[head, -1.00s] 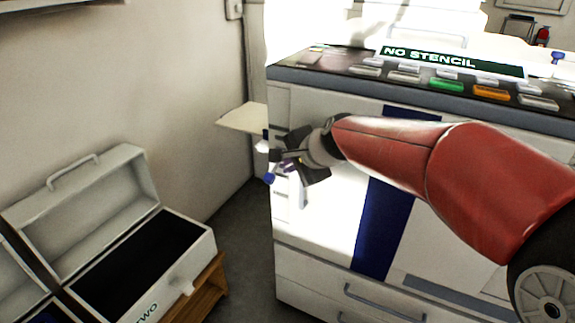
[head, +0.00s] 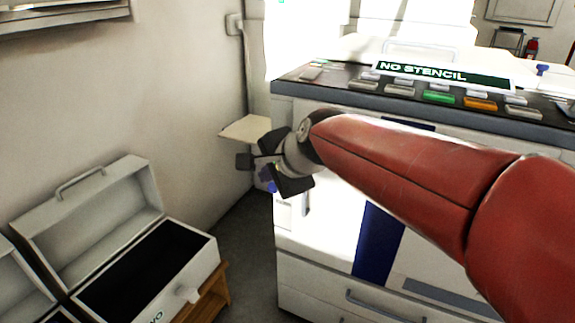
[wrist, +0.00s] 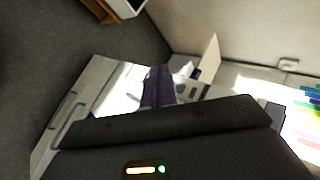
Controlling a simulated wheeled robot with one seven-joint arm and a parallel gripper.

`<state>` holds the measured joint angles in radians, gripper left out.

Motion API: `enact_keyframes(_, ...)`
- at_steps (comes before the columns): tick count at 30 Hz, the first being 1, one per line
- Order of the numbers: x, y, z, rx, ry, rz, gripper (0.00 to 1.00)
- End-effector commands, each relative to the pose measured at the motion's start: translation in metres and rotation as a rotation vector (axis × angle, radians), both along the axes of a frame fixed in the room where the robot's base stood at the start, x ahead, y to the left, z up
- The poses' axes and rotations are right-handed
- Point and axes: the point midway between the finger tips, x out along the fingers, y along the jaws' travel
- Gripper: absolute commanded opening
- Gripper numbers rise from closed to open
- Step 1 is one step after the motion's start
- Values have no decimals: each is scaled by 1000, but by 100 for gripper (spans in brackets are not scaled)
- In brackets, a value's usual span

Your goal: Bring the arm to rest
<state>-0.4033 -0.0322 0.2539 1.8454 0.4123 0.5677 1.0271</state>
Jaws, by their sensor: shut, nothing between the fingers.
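My gripper (head: 262,178) is at the end of my red arm, in front of the left side of a large white copier-like machine (head: 325,235) in the head view. It is shut with nothing held. Its fingertips point left and away, near a pale side tray (head: 248,129), and I cannot tell whether they touch anything. In the wrist view the dark gripper body fills the bottom, with the white machine (wrist: 95,75) beyond it.
An open white box (head: 205,250) with a dark inside stands on a wooden stand (head: 212,295) at lower left. The machine's top panel has several buttons and a "NO STENCIL" sign (head: 435,74). Grey floor (head: 238,225) shows between box and machine.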

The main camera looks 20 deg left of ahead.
Motion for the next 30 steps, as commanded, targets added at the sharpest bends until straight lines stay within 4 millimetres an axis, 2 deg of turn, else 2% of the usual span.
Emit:
enact_keyframes(3, -2, -2, 1, -5, -3, 1, 0)
enact_keyframes(5, -2, -10, 2, -21, -16, 3, 0)
enact_keyframes(8, -5, -46, -1, -102, -70, 18, 0)
enact_keyframes(11, -16, -108, -7, -252, -146, 53, 0)
enact_keyframes(15, -52, -208, -28, -508, -220, 131, 0)
enact_keyframes(18, -86, -267, -47, -666, -232, 200, 0)
enact_keyframes(21, -120, -309, -66, -785, -224, 271, 0)
enact_keyframes(25, -151, -340, -85, -877, -207, 342, 0)
enact_keyframes(30, -163, -350, -93, -910, -198, 376, 0)
